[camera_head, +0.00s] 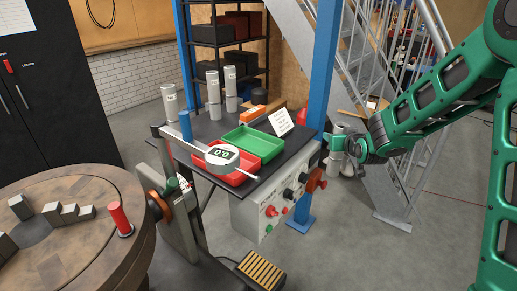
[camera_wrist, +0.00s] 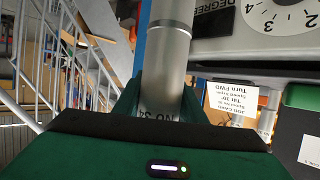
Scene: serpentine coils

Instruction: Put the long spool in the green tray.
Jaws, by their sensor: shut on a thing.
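My gripper (camera_head: 347,146) is to the right of the bench, beyond its right edge. In the wrist view my gripper (camera_wrist: 160,103) is shut on a grey metal spool (camera_wrist: 165,68), with one green finger on each side. The spool is long, has dark lettering near the gripper, and runs away from it out of the top of the picture. The green tray (camera_head: 262,137) lies open on the bench, left of my gripper, and looks empty. Several similar grey spools (camera_head: 214,98) stand upright at the back of the bench.
A red tray (camera_head: 238,180) sits in front of the green one, with a white round gauge (camera_head: 222,158) over it. A white card (camera_head: 281,122) and an orange block (camera_head: 252,113) are behind. A blue post (camera_head: 322,75) rises near the bench's right side. A round wooden table (camera_head: 85,180) is at left.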

